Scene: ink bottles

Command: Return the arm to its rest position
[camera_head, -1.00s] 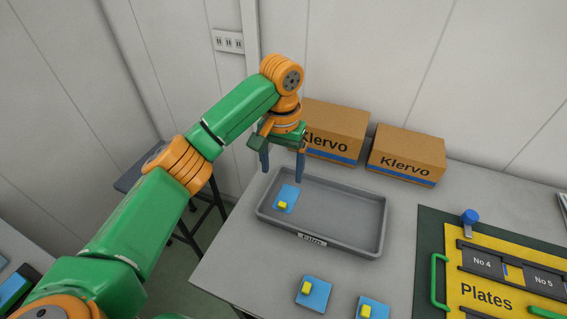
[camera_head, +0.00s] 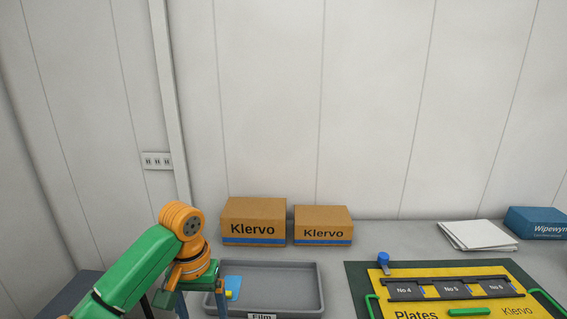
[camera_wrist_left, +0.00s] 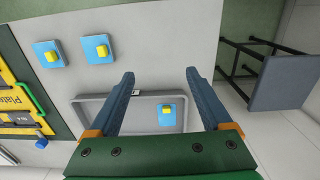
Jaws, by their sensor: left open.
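My left gripper (camera_wrist_left: 160,88) is open and empty in the left wrist view, its two dark blue fingers spread wide apart above the grey tray. In the head view my left arm reaches in from the lower left, with the gripper partly below the frame edge. The grey tray (camera_head: 314,264), labelled "Film", holds one blue plate with a yellow knob (camera_head: 233,285); this plate also shows in the left wrist view (camera_wrist_left: 161,117), between the fingers and apart from them. My right gripper is not in view.
Two more blue plates (camera_wrist_left: 59,60) (camera_wrist_left: 113,42) with yellow knobs lie on the bench. Two Klervo cartons (camera_head: 254,207) (camera_head: 323,214) stand behind the tray. A yellow plates board (camera_head: 440,278) on a dark mat, white papers (camera_head: 480,233) and a blue box (camera_head: 538,218) are at right.

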